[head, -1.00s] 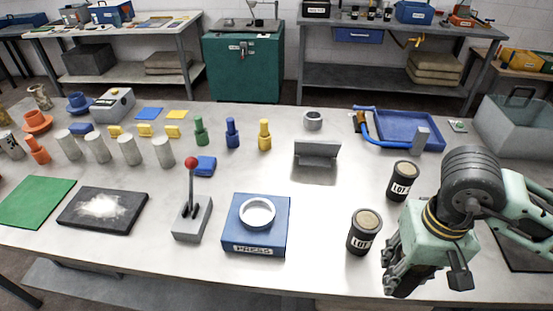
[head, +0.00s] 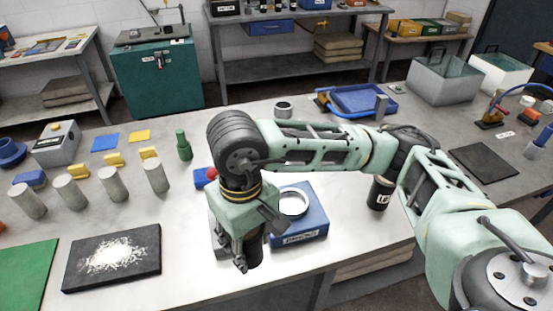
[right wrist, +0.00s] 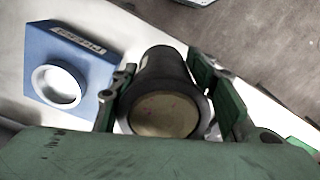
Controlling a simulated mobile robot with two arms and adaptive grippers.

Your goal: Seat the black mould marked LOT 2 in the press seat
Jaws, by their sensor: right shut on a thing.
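My right gripper (head: 240,255) is shut on a black cylindrical mould (right wrist: 152,70), held at the left front of the blue press block (head: 316,222). Its marking is not readable now. In the right wrist view its pale round end faces the camera, between both fingers, apart from the press block (right wrist: 100,72). The press seat is a pale ring (head: 294,207) on the block; it shows empty in the right wrist view (right wrist: 60,86). Another black mould (head: 379,193) stands upright right of the press, its label partly hidden by my arm. My left gripper is out of view.
A dark slab with white powder (head: 130,280) and a green mat (head: 25,275) lie to the left. Several grey cylinders (head: 110,181) stand behind them. The bench front edge is close to my gripper.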

